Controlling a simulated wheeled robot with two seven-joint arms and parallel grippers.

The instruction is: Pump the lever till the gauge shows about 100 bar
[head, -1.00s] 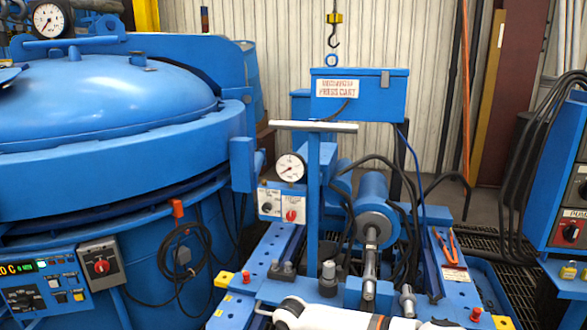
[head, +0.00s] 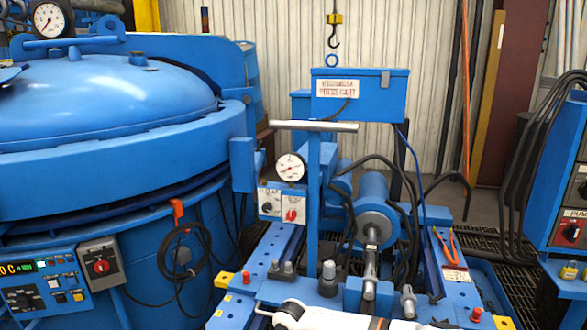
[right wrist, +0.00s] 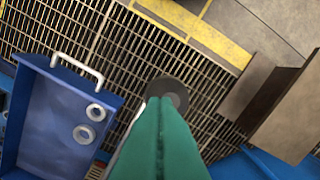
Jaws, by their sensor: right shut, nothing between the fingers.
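The gauge (head: 291,168) is a small white dial on the press cart; its needle points to the lower left, but the numbers are too small to read. Beside it stands a blue post (head: 313,190) with a grey crossbar (head: 313,126) on top; I cannot tell whether this is the pump lever. My right gripper (right wrist: 158,98) shows in the right wrist view as two green fingers, shut and empty. A dark round thing (right wrist: 171,88) shows at their tips; I cannot tell whether they touch. My left gripper is not in view.
A large blue furnace (head: 110,140) fills the left side. A blue cylinder (head: 372,200) and black hoses lie right of the post. In the right wrist view, a blue tray (right wrist: 62,120) with two rings is at left, a brown block (right wrist: 285,115) at right, and grating (right wrist: 160,50) below.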

